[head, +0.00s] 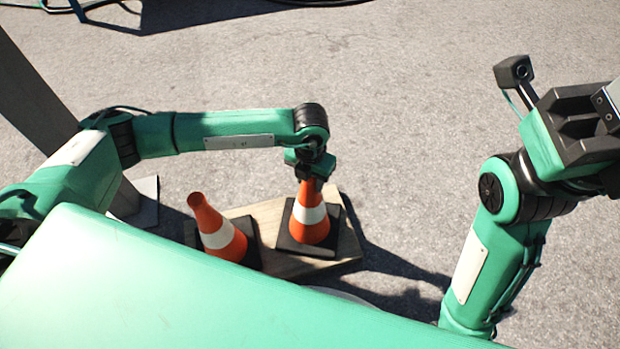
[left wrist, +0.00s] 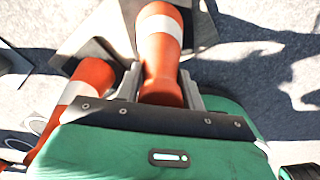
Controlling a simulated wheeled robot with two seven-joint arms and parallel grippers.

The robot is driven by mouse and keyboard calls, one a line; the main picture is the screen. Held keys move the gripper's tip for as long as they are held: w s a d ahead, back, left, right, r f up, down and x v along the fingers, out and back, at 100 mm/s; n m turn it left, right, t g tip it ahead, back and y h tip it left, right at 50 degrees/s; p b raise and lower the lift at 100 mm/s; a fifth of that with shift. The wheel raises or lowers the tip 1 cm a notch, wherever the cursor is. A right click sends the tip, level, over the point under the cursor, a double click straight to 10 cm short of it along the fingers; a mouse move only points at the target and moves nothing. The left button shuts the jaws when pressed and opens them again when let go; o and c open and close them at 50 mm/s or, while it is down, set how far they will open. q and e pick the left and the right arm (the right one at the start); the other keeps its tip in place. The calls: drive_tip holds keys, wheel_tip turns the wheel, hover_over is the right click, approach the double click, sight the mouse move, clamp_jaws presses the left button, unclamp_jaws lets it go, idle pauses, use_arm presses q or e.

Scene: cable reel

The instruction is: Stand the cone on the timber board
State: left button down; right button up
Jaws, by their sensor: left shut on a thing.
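My left gripper (head: 309,178) points down and is shut on the top of an orange cone (head: 311,228) with a white band and a dark square base. This held cone stands upright over the timber board (head: 346,246); I cannot tell whether its base rests fully on it. In the left wrist view the held cone (left wrist: 158,50) sits between the two fingers. A second cone (head: 222,238) stands left of it, tilted in the view, its base at the board's left part. My right gripper (head: 585,125) is at the right edge, its fingertips not clear.
A grey post with a flat foot plate (head: 146,205) stands left of the cones. Open grey pavement (head: 420,110) lies behind and right of the board. Cables lie at the top edge.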

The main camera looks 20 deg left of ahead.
use_arm(q)
drive_tip(key=c, duration=0.8)
unclamp_jaws()
drive_tip(key=shift+c, duration=0.2)
